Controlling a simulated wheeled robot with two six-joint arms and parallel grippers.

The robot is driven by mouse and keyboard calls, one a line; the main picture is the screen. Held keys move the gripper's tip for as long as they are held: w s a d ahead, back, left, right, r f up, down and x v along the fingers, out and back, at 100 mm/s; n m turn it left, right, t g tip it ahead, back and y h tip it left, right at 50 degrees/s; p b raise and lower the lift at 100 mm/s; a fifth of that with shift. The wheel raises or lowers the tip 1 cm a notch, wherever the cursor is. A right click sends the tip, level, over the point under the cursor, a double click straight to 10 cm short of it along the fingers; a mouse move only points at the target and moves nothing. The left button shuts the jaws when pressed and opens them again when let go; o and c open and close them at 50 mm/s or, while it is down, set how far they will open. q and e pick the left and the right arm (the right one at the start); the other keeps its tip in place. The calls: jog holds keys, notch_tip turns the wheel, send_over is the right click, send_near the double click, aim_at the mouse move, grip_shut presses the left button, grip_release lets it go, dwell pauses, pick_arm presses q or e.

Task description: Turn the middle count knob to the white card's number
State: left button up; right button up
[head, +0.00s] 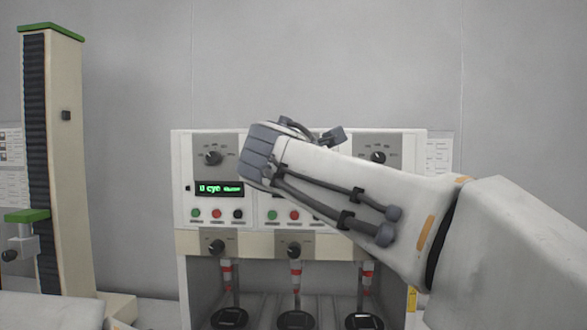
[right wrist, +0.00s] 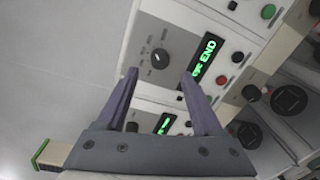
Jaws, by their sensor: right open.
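The middle count knob (right wrist: 160,58) is a dark round knob on a grey dial panel, seen in the right wrist view. It lies between and beyond the fingertips of my right gripper (right wrist: 160,74), which is open and empty. No contact with the knob shows. The green display (right wrist: 207,57) beside this knob shows "END" with smaller text. In the head view my right forearm and wrist hide the middle knob and its display. I cannot make out a white card with a readable number. My left gripper is in neither view.
In the head view, the left upper knob (head: 213,158) and right upper knob (head: 378,158) flank my arm on the machine (head: 183,150). Coloured buttons and lower knobs (head: 294,250) sit beneath. A tall green-topped column (head: 72,150) stands left, with bare wall between.

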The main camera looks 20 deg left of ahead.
jog(key=b+v, duration=0.1)
jog(key=v, duration=0.4)
jog(key=shift+w+f, duration=0.1)
jog(key=shift+f, duration=0.05)
jog(key=s+d+f+m+g+h+p, duration=0.1)
jog(key=s+d+f+m+g, duration=0.2)
jog(key=f, duration=0.5)
jog(key=s+d+f+m+g+h+p, duration=0.1)
jog(key=d+f+m+g, duration=0.15)
jog(key=d+f, duration=0.5)
jog(key=s+d+f+m+g+h, duration=0.15)
jog(key=f+g, duration=0.25)
jog(key=f, duration=0.6)
jog(key=s+d+f+m+g, duration=0.2)
jog(key=s+d+f+m, duration=0.1)
jog(key=s, duration=0.4)
jog(key=s+d+f+m+g+p, duration=0.1)
jog(key=s+d+f+m+g, duration=0.2)
jog(key=s+d+f, duration=0.2)
jog(key=s+d+f+m+g+p, duration=0.1)
jog(key=s+d+f+m, duration=0.3)
jog(key=s+f, duration=0.4)
jog(key=shift+s+d+g, duration=0.35)
jog(key=shift+s+g, duration=0.1)
jog(key=shift+g, duration=0.2)
